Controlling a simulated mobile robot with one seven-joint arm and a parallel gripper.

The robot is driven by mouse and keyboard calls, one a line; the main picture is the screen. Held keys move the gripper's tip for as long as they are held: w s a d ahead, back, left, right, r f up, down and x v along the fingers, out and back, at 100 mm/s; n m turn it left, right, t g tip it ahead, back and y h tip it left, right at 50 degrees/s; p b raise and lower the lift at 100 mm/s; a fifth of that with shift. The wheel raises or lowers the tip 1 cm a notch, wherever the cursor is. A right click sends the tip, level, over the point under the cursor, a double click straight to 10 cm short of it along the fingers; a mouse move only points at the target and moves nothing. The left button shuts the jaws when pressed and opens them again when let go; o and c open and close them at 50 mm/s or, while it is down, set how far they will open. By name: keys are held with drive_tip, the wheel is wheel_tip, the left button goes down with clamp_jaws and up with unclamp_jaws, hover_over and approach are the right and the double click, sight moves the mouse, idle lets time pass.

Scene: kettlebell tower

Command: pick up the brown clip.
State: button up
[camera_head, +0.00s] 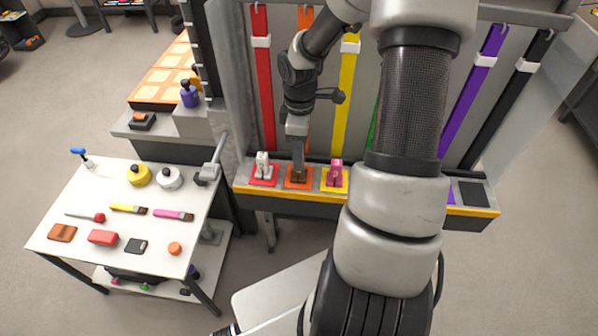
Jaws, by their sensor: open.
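The brown clip (299,180) is small and dark on the orange square (291,186) of the shelf below the colored straps. My gripper (298,170) points down right over it, with its fingertips at or just above the clip. The gripper is open. The fingers hide part of the clip, and I cannot tell whether they touch it or stand around it.
A white clip (263,166) on a red square stands close on the left, and a pink clip (336,172) on a yellow square close on the right. My arm hides the shelf's middle right. A white table (75,199) with tools stands at left.

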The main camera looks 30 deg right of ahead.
drive_tip(key=f, duration=0.4)
drive_tip(key=shift+s+a+f, duration=0.1)
drive_tip(key=shift+a+f, duration=0.1)
drive_tip(key=shift+f, duration=0.1)
drive_tip(key=shift+c, duration=0.2)
clamp_jaws()
drive_tip(key=shift+r, duration=0.1)
wheel_tip(320, 180, up, 10)
drive_tip(key=shift+p, duration=0.45)
